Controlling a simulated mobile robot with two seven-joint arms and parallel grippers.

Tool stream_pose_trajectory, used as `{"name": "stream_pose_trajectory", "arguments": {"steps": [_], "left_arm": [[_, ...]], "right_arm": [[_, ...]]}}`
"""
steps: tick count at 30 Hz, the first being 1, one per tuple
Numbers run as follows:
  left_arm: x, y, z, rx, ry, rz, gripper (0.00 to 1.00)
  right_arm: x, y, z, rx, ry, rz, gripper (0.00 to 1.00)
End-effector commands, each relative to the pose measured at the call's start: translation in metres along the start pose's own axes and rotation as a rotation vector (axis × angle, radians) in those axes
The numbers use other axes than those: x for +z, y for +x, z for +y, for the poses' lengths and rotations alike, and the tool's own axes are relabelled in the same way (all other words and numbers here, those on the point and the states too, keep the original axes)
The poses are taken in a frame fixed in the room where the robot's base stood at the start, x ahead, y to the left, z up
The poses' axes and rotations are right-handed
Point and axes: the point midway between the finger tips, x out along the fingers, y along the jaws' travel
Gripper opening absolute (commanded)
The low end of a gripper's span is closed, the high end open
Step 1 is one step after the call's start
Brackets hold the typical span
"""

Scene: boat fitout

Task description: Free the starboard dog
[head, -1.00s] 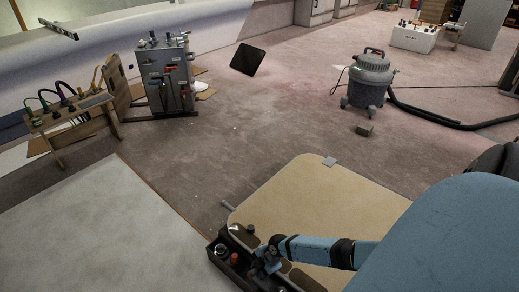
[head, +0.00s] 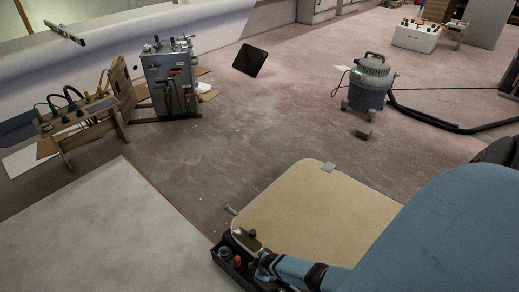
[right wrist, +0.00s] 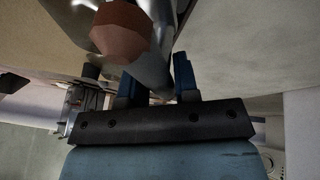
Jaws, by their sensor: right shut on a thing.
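A beige hatch panel (head: 310,215) with rounded corners lies at the lower centre of the head view. A small grey dog (head: 328,167) sits at its far edge, and another grey dog-like bar (head: 231,210) juts from its left edge. I cannot tell which is starboard. My right gripper (head: 259,257) is at the panel's near left, by a black tray. It is shut on a shiny metal tool (head: 244,240). In the right wrist view the tool (right wrist: 158,65) lies between the blue fingers (right wrist: 158,82), near a brown faceted piece (right wrist: 122,32). My left gripper is out of view.
The black tray (head: 222,258) holds small red and dark items. A pale flat surface (head: 95,230) fills the lower left. A grey vacuum (head: 367,85) with a black hose, a grey tool stand (head: 168,80) and a wooden rack (head: 75,120) stand farther back.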

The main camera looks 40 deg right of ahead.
Motion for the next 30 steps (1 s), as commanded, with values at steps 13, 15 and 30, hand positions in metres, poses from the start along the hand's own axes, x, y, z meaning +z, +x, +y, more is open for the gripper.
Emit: {"name": "stream_pose_trajectory", "arguments": {"steps": [13, 15, 30], "left_arm": [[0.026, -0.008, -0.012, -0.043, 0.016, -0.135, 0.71], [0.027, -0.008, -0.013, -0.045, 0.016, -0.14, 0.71], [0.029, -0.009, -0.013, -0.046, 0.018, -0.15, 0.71]], "right_arm": [[0.005, 0.001, 0.002, 0.107, 0.263, -0.065, 0.05], [0.005, 0.001, 0.002, 0.115, 0.284, -0.07, 0.05], [0.007, 0.001, 0.003, 0.134, 0.325, -0.082, 0.05]]}}
